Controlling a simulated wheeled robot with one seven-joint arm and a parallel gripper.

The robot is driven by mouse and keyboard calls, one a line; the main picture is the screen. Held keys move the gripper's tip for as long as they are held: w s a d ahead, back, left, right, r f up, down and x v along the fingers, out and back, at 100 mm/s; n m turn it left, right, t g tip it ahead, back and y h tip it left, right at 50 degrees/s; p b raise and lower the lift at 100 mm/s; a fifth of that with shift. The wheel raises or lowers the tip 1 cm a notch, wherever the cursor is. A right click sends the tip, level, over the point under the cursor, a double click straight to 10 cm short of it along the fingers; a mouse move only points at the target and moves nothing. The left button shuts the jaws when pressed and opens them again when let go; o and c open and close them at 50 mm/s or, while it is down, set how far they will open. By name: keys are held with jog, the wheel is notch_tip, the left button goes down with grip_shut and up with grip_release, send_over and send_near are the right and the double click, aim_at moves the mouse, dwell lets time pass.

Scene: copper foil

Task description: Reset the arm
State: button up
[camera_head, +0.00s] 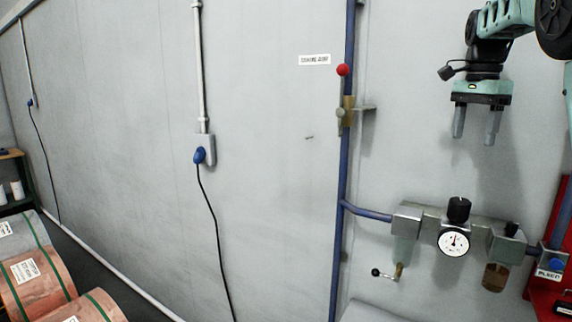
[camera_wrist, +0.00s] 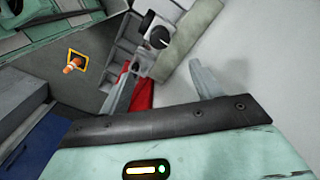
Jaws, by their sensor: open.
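My gripper (camera_head: 475,138) is at the upper right of the head view, with its two fingers pointing down and apart. It is empty and hangs in front of the grey wall, above the pressure gauge. In the wrist view the two fingers of my gripper (camera_wrist: 162,82) are spread, with nothing between them. My arm reaches in from the top right corner of the head view.
A blue pipe (camera_head: 344,170) with a red-knobbed valve (camera_head: 343,70) runs up the wall left of my gripper. A gauge (camera_head: 453,242) sits below it, and a red panel (camera_head: 545,300) at lower right. Copper rolls (camera_head: 33,282) lie lower left. The wall's middle is mostly bare.

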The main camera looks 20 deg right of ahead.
jog(key=a+f+n+b, duration=0.2)
jog(key=a+f+n, duration=0.3)
jog(key=a, duration=0.4)
jog(key=a+f+n+y+b, duration=0.1)
jog(key=a+f+n+b, duration=0.15)
jog(key=a+f, duration=0.6)
jog(key=a+f+n+b, duration=0.1)
jog(key=a+f+n, duration=0.35)
jog(key=a, duration=0.65)
jog(key=s+a+f+n+b, duration=0.3)
jog(key=s+a+f+n, duration=0.5)
jog(key=s+a+f, duration=0.3)
jog(key=s+a+f+n+b, duration=0.1)
jog(key=s+a+f+n, duration=0.1)
jog(key=s, duration=0.4)
jog(key=s+a+f+n+b, duration=0.1)
jog(key=s+a+f+n, duration=0.1)
jog(key=s+f+n, duration=0.2)
jog(key=shift+s+a+f+n, duration=0.15)
jog(key=shift+s+f+n, duration=0.2)
jog(key=shift+s, duration=0.6)
dwell(0.6)
